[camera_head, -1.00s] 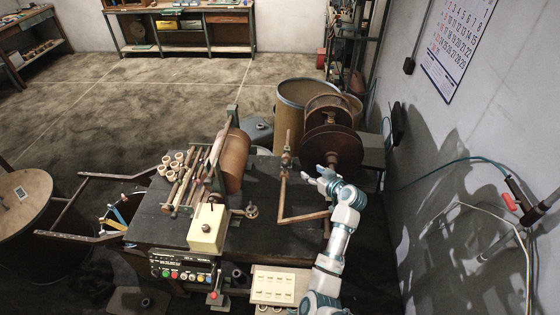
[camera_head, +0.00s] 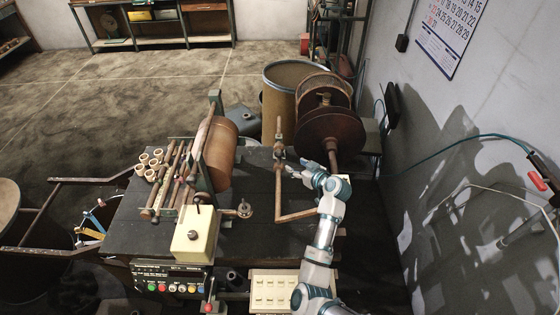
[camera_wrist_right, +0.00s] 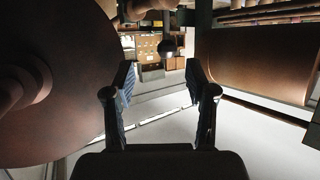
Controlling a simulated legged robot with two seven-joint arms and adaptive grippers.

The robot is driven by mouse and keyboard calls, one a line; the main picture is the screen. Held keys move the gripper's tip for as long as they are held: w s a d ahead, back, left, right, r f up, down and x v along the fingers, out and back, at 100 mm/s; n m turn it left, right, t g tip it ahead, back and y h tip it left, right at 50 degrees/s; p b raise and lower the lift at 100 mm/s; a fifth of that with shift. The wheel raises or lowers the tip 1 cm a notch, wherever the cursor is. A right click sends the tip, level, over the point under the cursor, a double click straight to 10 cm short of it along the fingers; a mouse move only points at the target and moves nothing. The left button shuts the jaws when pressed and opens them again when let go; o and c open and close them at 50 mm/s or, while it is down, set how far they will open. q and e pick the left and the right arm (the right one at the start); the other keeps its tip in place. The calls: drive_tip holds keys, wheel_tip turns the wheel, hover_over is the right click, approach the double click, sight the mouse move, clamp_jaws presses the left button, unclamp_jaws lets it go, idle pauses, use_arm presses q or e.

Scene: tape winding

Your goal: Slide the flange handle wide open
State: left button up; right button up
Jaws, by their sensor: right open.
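The large brown flange disc (camera_head: 330,138) stands upright at the back right of the machine. It fills the left of the right wrist view (camera_wrist_right: 75,100). An upright rusty post (camera_head: 280,140) and a bent rusty bar (camera_head: 279,200) stand just left of it; I cannot tell surely which part is the flange handle. My right gripper (camera_head: 290,168) is beside the post, left of and in front of the disc. Its fingers (camera_wrist_right: 162,85) are apart with nothing held between them. A dark round knob (camera_wrist_right: 168,47) shows beyond the fingertips. My left gripper is out of view.
The dark machine table (camera_head: 262,180) carries a brown roller (camera_head: 217,150) and a cream box (camera_head: 196,232). A control panel (camera_head: 170,280) is at the front. A tall drum (camera_head: 277,110) stands behind, and the wall is at the right. Bare tabletop lies between roller and post.

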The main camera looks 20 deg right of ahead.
sight(278, 157)
drive_tip(key=x, duration=0.7)
drive_tip(key=a+x, duration=0.1)
drive_tip(key=x, duration=0.2)
drive_tip(key=shift+w+b, duration=0.3)
drive_tip(key=shift+w+f, duration=0.2)
drive_tip(key=shift+w, duration=0.2)
drive_tip(key=shift+a, duration=0.25)
drive_tip(key=shift+c, duration=1)
drive_tip(key=shift+a, duration=0.2)
drive_tip(key=c, duration=0.8)
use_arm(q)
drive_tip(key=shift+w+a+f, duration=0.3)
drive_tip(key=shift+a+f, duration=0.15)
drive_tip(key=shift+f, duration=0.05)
use_arm(e)
drive_tip(key=shift+d, duration=0.1)
clamp_jaws()
